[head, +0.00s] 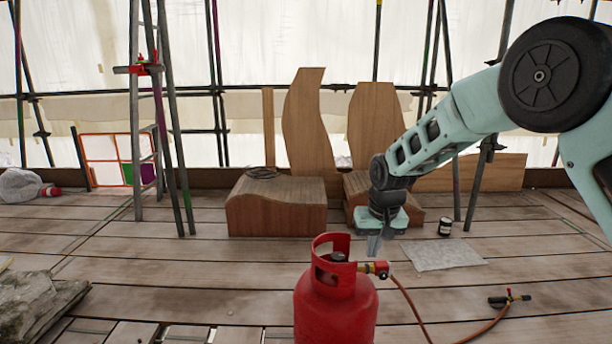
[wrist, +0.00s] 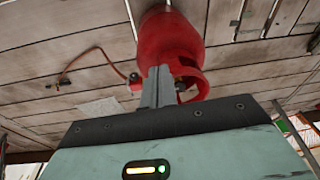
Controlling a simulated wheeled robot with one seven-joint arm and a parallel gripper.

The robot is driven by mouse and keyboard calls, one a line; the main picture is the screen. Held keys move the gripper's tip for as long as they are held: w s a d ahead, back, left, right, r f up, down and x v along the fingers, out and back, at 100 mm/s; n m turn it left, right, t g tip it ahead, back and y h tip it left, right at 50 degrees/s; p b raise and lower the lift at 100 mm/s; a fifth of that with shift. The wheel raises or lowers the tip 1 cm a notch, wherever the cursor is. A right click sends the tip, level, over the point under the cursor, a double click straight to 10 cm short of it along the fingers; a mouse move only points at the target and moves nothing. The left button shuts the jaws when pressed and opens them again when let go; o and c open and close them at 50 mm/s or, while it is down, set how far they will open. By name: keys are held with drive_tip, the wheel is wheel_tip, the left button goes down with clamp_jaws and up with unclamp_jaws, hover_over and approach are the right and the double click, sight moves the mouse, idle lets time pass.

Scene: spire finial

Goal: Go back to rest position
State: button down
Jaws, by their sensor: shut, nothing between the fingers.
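My gripper (head: 374,245) hangs from my teal arm, pointing down, just behind and to the right of the red gas bottle's collar in the head view. Its fingers are together with nothing between them; they also show closed in the wrist view (wrist: 157,88). The red gas bottle (head: 335,305) stands upright on the planks at the front centre. In the wrist view the bottle (wrist: 168,40) appears beyond the fingertips, which overlap its collar in the picture. I cannot tell the exact gap between fingers and bottle.
A hose runs from the bottle's valve (head: 376,268) to a torch (head: 509,299) on the right. Wooden blocks (head: 276,208) stand behind. A grey sheet (head: 442,254) and a small dark can (head: 445,227) lie right. Scaffold poles (head: 172,120) stand left; stone (head: 38,308) lies front left.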

drive_tip(key=s+a+r+n+g, duration=0.1)
drive_tip(key=s+a+r+n, duration=0.15)
drive_tip(key=s, duration=0.65)
drive_tip(key=s+a+r+n, duration=0.1)
drive_tip(key=s+r, duration=0.2)
drive_tip(key=s, duration=0.7)
drive_tip(key=s+a+r+n+g, duration=0.1)
drive_tip(key=s+a+r, duration=0.1)
drive_tip(key=s, duration=0.7)
drive_tip(key=s+d+n, duration=0.2)
drive_tip(key=s+d, duration=0.2)
drive_tip(key=s, duration=0.8)
wheel_tip(320, 180, up, 22)
drive_tip(key=p, duration=2.2)
drive_tip(key=c, duration=2.1)
unclamp_jaws()
drive_tip(key=shift+a, duration=0.1)
drive_tip(key=shift+c, duration=0.2)
